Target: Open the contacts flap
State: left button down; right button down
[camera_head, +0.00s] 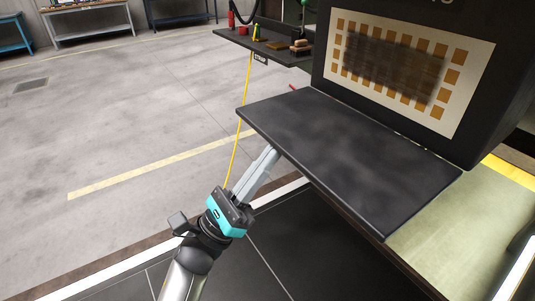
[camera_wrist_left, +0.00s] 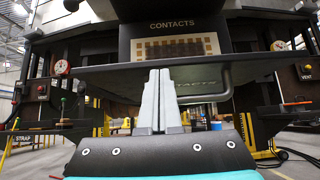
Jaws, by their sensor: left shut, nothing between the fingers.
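The contacts flap (camera_head: 350,155) is a dark, flat panel. It lies folded down, roughly level, below the cream contacts board (camera_head: 335,68), which has rows of orange squares and a dark smudge. In the left wrist view the flap (camera_wrist_left: 115,73) shows edge-on and from below, with a bent handle (camera_wrist_left: 226,85) under it. The box (camera_wrist_left: 172,27) above is lettered CONTACTS. My left gripper (camera_head: 271,153) is shut and empty, its tips at the flap's near-left edge, seemingly just under it. Whether they touch is unclear. The fingers also show in the left wrist view (camera_wrist_left: 160,75). My right gripper is out of view.
A shelf (camera_head: 270,43) with small tools and a STRAP label stands behind the flap. A yellow cord (camera_head: 240,125) hangs down from it. A pale green surface (camera_head: 440,235) lies at the right. The floor at the left is clear, with workbenches (camera_head: 90,22) far back.

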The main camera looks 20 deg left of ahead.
pick_arm(q)
jog(key=r+p, duration=0.1)
jog(key=p, duration=0.1)
jog(key=r+g+y+p, duration=0.1)
jog(key=r+p, duration=0.1)
jog(key=p, duration=0.1)
jog(key=shift+s+a+r, duration=0.15)
jog(key=shift+s+r, duration=0.05)
jog(key=shift+r, duration=0.1)
jog(key=shift+f, duration=0.1)
